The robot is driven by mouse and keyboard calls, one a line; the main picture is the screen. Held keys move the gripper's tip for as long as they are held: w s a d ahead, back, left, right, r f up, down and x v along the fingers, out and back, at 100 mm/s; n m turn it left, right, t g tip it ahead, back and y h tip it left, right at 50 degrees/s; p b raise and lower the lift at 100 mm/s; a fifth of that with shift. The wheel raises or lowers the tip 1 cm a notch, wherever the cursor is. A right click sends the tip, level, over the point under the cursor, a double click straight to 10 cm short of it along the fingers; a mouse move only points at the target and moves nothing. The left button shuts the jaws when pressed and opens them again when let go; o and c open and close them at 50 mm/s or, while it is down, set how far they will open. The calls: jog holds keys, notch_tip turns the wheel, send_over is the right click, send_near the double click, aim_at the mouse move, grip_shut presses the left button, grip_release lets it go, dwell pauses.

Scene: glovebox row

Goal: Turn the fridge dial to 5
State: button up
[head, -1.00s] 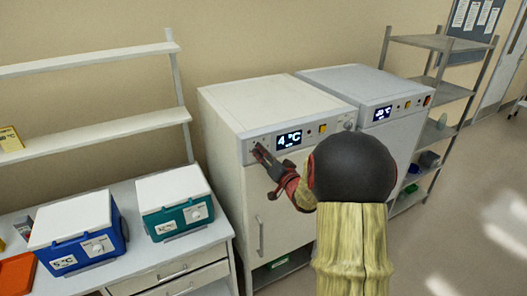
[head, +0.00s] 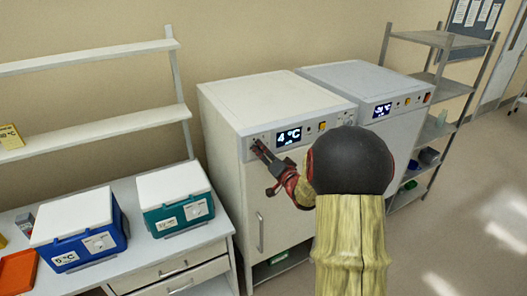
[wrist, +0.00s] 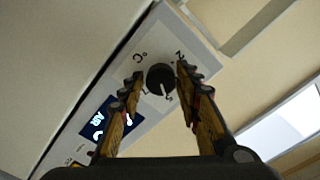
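The white fridge (head: 225,105) stands in the middle of the head view, its display (head: 289,137) reading 4 °C. Its black round dial (wrist: 160,77) shows in the wrist view on the grey panel, with small printed marks around it. My gripper (wrist: 160,74) is open, with one finger on each side of the dial and a visible gap at each side. In the head view my gripper (head: 262,155) is at the panel's left end and hides the dial.
A second grey unit (head: 350,85) with its own display stands to the right of the fridge. A blue cooler box (head: 80,240) and a teal one (head: 178,215) sit on the bench at left. A metal shelf rack (head: 440,40) stands at far right.

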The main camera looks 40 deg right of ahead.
jog(key=shift+o, duration=1.3)
jog(key=shift+s, duration=0.1)
jog(key=v, duration=1.1)
jog(key=shift+s, duration=0.4)
